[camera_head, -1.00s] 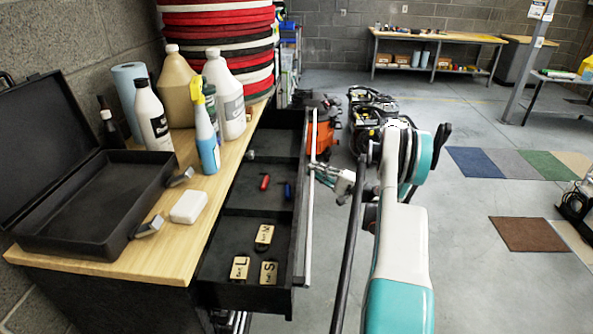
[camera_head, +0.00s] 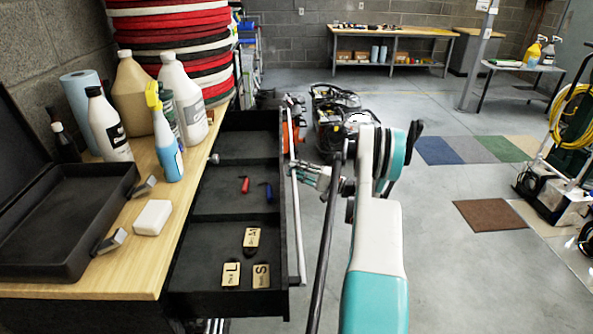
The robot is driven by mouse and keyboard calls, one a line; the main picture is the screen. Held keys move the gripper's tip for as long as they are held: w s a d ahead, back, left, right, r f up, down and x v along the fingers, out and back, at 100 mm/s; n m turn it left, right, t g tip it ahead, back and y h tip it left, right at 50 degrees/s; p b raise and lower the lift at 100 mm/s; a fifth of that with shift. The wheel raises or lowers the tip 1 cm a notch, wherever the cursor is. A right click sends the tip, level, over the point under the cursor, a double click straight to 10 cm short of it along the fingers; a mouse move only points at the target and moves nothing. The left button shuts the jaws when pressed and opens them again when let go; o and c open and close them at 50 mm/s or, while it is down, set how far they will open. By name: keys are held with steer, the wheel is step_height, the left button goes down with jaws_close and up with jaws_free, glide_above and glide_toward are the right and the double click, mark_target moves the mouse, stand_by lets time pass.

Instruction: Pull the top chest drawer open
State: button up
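The top chest drawer (camera_head: 205,283) stands pulled well out from under the wooden top, its inside in full view. A long pale bar handle (camera_head: 299,255) runs along its front. My gripper (camera_head: 297,170) is at this handle, around its middle, reaching in from the right. The fingertips are small and overlap the bar, so I cannot see whether they are closed around it. In the drawer lie a red tool (camera_head: 245,185), a blue tool (camera_head: 268,192) and several lettered wooden tags (camera_head: 261,275).
On the chest top (camera_head: 130,258) are an open black case (camera_head: 60,225), a white block (camera_head: 152,217), a spray bottle (camera_head: 166,145) and jugs (camera_head: 185,100). Machines (camera_head: 335,115) stand on the floor beyond my arm. Floor right of my arm is mostly clear, with flat mats (camera_head: 500,214).

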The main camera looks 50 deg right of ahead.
steer(key=v, duration=1.2)
stand_by(0.5)
